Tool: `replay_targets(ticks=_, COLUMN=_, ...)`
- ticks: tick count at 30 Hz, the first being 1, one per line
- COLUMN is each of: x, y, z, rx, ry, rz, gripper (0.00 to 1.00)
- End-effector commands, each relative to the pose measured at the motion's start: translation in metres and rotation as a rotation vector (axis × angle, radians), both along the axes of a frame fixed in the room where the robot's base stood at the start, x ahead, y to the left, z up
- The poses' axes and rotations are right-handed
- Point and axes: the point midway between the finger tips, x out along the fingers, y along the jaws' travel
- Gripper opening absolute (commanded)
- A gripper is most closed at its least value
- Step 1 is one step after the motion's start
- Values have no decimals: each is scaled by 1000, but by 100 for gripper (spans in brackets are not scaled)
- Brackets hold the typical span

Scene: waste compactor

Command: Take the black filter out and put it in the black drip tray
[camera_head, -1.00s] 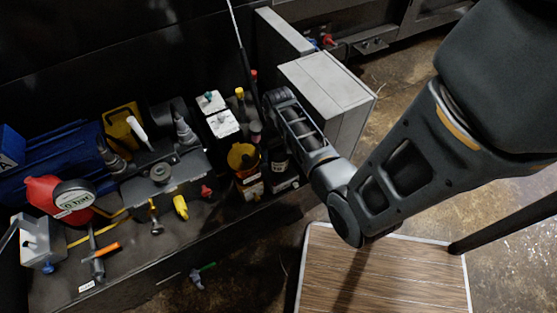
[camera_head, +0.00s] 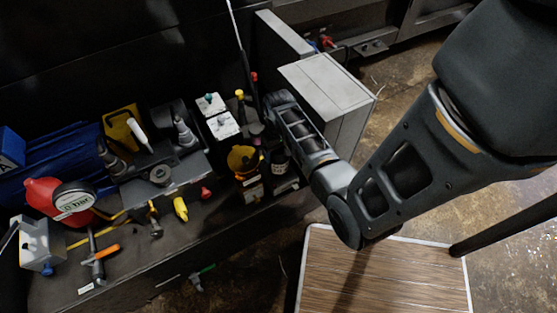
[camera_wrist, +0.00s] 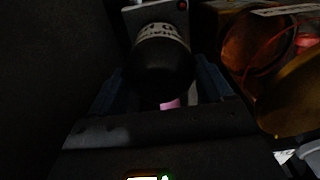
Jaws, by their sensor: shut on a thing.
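The black filter (camera_wrist: 162,72), a dark round-ended cylinder with a pale lettered band, is between my gripper's (camera_wrist: 160,88) two fingers in the wrist view. The fingers are shut on it. In the head view, a dark cylinder with a pale label (camera_head: 280,160) stands beside my wrist, right of the amber bowl (camera_head: 243,158), and looks like the same filter. My fingertips are hidden there behind my wrist. I cannot clearly make out the black drip tray in either view.
The amber bowl also shows close on the right in the wrist view (camera_wrist: 262,45). A grey box (camera_head: 325,85) stands behind my wrist. A red gauge unit (camera_head: 68,197) and loose tools are at left. A wood-topped platform (camera_head: 385,275) is at the lower right.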

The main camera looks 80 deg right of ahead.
Motion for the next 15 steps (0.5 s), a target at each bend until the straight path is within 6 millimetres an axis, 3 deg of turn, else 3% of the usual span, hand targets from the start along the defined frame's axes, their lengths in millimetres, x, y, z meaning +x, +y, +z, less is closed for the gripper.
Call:
replay_targets(ticks=6, x=0, y=0, z=0, rx=-1, ry=-1, rz=0, gripper=48)
replay_targets(ticks=11, x=1, y=1, z=2, rx=1, ry=1, rz=70, gripper=48)
replay_targets(ticks=15, x=1, y=1, z=4, rx=1, ry=1, rz=244, gripper=48)
